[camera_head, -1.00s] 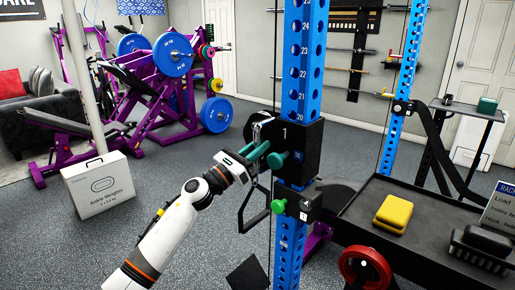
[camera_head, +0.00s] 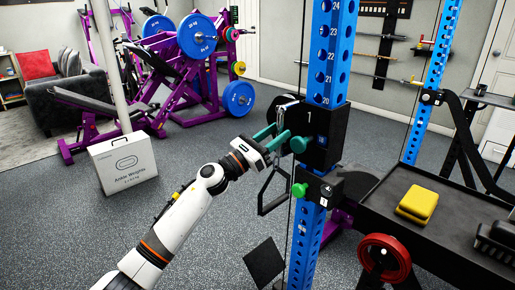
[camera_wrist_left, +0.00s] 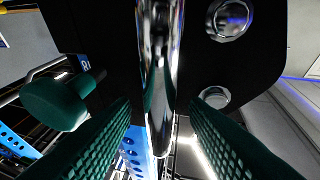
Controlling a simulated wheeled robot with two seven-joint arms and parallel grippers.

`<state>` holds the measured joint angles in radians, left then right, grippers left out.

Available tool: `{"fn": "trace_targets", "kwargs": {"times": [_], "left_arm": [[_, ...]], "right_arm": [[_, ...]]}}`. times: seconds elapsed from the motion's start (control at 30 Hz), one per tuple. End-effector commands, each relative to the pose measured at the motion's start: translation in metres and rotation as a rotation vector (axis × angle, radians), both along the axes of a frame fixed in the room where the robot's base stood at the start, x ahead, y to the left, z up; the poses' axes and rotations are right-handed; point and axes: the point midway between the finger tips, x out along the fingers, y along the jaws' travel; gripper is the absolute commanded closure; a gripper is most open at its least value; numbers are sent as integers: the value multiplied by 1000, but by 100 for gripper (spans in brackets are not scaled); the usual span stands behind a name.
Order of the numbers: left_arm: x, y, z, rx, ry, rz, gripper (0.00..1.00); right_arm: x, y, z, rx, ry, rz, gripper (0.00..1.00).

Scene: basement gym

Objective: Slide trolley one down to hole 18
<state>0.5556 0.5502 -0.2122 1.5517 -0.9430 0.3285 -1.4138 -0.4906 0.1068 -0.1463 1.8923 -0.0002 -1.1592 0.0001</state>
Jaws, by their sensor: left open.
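Trolley one (camera_head: 322,122), a black block marked 1, sits on the blue upright (camera_head: 332,60) just below the number 20. Hole 18 cannot be made out. A green knob (camera_head: 299,145) sticks out of the trolley's left side and also shows in the left wrist view (camera_wrist_left: 55,103). My left gripper (camera_head: 276,138) is at the trolley's left side. Its green fingers are open, one on each side of a chrome bar (camera_wrist_left: 160,75). Whether they touch the bar I cannot tell. My right gripper is not in view.
Below the trolley, a black bracket with a brighter green knob (camera_head: 299,189) sits on the upright. A black tray (camera_head: 385,200) holding a yellow block (camera_head: 417,204) is at the right. A black handle (camera_head: 272,193) hangs beside the upright. An ankle weights box (camera_head: 125,164) stands at the left.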

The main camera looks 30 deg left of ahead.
Motion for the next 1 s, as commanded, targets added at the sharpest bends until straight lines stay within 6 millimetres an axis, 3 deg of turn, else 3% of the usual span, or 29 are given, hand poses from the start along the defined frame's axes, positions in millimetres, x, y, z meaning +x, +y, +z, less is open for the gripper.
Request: {"fn": "trace_targets", "kwargs": {"times": [0.3,0.5,1.0], "left_arm": [[-54,32,-30,0,4,-1,59],[-74,44,-38,0,2,-2,59],[-79,47,-39,0,1,-1,59]], "right_arm": [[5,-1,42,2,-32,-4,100],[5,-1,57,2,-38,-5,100],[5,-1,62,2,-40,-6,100]]}}
